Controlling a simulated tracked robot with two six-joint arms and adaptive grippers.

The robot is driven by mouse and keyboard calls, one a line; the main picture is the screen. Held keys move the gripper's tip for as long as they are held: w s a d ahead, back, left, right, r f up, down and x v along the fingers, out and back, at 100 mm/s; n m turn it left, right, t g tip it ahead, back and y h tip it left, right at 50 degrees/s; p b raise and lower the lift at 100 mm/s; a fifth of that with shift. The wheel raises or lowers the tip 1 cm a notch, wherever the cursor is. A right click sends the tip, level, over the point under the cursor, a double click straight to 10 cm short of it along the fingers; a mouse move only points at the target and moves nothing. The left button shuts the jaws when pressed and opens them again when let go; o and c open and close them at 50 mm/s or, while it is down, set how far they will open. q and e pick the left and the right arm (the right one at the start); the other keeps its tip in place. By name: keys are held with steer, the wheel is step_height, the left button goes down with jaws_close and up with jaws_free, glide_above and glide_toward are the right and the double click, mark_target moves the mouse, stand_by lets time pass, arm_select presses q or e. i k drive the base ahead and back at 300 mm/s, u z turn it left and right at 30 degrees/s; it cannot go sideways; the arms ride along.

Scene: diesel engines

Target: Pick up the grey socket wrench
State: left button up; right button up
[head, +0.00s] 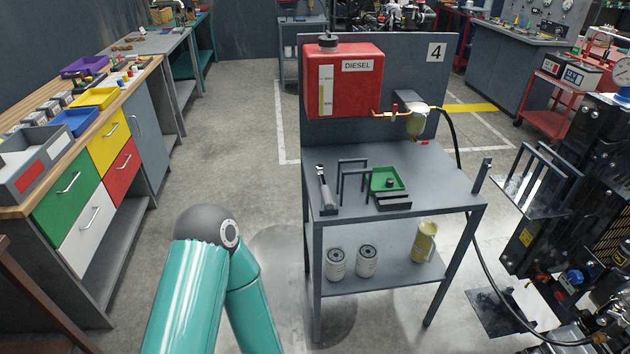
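The grey socket wrench (326,190) lies near the left edge of the grey table's (440,198) top. Neither of my grippers shows in the head view.
A black frame stand (352,162), a green tray (399,177) and dark blocks (394,204) sit right of the wrench. A red diesel tank (362,85) hangs behind. The lower shelf holds filters (336,264) and a yellowish jug (424,242).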

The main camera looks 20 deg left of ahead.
mark_target(326, 192)
steer(key=u, duration=0.3)
steer(key=i, duration=1.15)
steer(key=u, duration=0.3)
